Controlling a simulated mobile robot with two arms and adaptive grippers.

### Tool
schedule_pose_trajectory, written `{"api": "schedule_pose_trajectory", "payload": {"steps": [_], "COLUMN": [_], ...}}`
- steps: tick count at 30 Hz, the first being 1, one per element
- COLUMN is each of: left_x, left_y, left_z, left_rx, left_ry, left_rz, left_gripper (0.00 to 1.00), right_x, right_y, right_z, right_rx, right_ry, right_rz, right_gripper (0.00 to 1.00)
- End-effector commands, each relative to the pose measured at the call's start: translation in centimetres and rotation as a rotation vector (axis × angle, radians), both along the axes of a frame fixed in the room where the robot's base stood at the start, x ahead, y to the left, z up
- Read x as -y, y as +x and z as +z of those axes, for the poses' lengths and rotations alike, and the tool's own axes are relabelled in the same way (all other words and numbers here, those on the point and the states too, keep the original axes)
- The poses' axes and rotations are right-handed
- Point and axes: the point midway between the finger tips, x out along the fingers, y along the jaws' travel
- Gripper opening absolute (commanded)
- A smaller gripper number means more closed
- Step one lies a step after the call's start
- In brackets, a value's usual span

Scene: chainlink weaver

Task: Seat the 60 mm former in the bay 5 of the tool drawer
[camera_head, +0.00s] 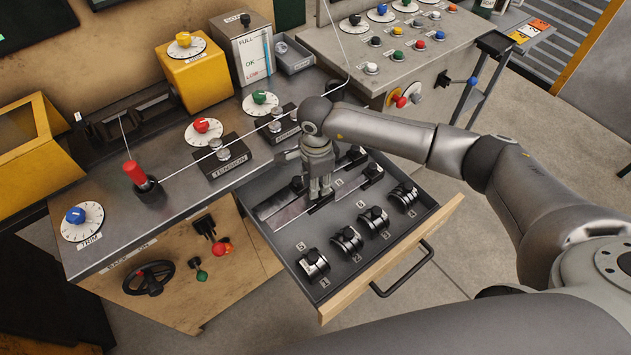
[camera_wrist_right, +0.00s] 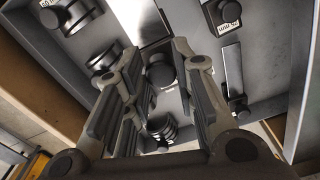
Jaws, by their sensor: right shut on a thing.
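The tool drawer (camera_head: 268,222) is pulled open. Several dark-and-silver round formers sit along its front, including the leftmost former (camera_head: 313,265) and the rightmost former (camera_head: 403,197). My right gripper (camera_head: 319,193) points down into the middle of the drawer, behind the former row. In the right wrist view, its fingers (camera_wrist_right: 168,95) are around a dark-knobbed piece (camera_wrist_right: 160,71). I cannot read its size, and its lower part is hidden. My left gripper is not in view.
Flat silver plates with dark knobs lie at the drawer's back, such as the right plate (camera_head: 372,172). The tension block (camera_head: 222,156) and red-topped lever (camera_head: 134,173) stand on the bench above. The drawer handle (camera_head: 405,272) juts out in front.

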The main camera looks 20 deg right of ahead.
Motion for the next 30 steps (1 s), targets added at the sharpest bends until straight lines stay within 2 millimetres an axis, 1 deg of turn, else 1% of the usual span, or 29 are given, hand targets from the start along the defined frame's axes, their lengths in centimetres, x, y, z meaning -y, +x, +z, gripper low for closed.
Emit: {"api": "schedule_pose_trajectory", "payload": {"steps": [5,17,18,21,25,30], "left_x": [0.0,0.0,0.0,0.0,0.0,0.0], "left_y": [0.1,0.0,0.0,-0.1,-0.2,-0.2], "left_z": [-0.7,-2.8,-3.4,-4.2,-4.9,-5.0], "left_rx": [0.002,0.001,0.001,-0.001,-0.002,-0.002], "left_ry": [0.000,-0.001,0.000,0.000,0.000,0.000], "left_rz": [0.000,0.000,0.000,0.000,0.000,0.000], "left_gripper": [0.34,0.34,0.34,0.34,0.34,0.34], "right_x": [-0.1,-0.1,-0.1,-0.1,-0.1,-0.1], "right_y": [0.0,0.0,0.1,0.1,0.1,0.1], "right_z": [-1.2,-4.9,-5.4,-6.3,-6.9,-7.1], "right_rx": [0.001,0.001,0.002,0.003,0.003,0.003], "right_ry": [0.002,0.002,0.002,0.002,0.002,0.002], "right_rz": [0.001,-0.001,0.000,0.000,0.000,0.000], "right_gripper": [0.00,0.00,0.00,0.00,0.00,0.00]}}
